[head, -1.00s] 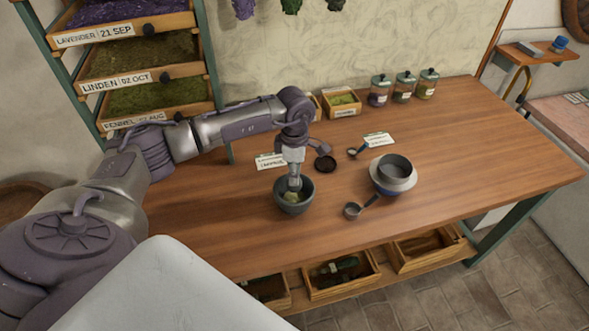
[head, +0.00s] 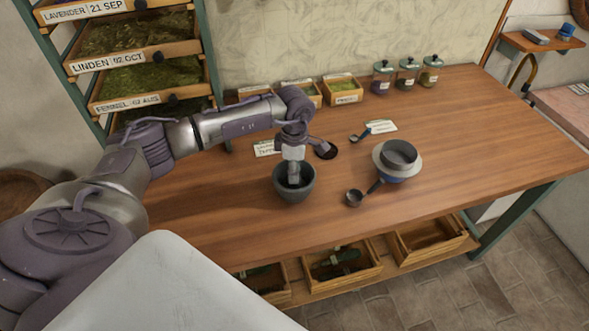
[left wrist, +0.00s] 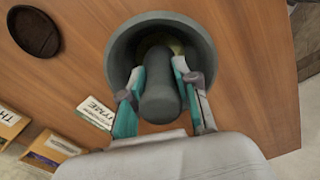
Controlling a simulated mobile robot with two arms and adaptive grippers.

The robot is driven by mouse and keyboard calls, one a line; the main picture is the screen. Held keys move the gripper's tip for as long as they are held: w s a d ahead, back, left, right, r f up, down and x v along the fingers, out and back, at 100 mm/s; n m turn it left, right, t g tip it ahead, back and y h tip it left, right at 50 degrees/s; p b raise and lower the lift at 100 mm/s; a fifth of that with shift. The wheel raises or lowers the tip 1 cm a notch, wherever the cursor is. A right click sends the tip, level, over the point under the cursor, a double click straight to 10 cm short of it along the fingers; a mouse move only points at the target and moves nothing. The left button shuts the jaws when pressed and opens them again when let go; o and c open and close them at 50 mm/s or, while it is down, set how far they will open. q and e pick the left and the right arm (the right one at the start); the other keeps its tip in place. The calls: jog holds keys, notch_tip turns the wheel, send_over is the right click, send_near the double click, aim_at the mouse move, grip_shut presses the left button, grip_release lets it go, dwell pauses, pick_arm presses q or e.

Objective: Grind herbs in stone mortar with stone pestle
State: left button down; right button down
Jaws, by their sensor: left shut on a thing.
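The dark grey stone mortar (head: 294,190) stands upright on the wooden table, near its middle. My left gripper (head: 294,172) points down over its mouth. In the left wrist view the gripper (left wrist: 160,85) is shut on the grey stone pestle (left wrist: 160,97), with a finger on either side. The pestle reaches down inside the mortar (left wrist: 122,52). A little yellow-green matter, the herbs (left wrist: 175,46), shows at the bottom beyond the pestle. My right gripper is not in view.
A bowl on a pale dish (head: 398,165) and a small dark scoop (head: 356,197) lie right of the mortar. A dark round lid (head: 327,151), a spoon (head: 360,136) and cards lie behind it. Lidded jars (head: 407,73) and small boxes line the back. The table's right side (head: 500,140) is clear.

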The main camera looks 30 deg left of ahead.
pick_arm(q)
jog(key=shift+f+b, duration=0.25)
jog(key=shift+b, duration=0.1)
dwell(0.4)
jog(key=c, duration=0.8)
grip_release()
jog(key=shift+o, duration=0.2)
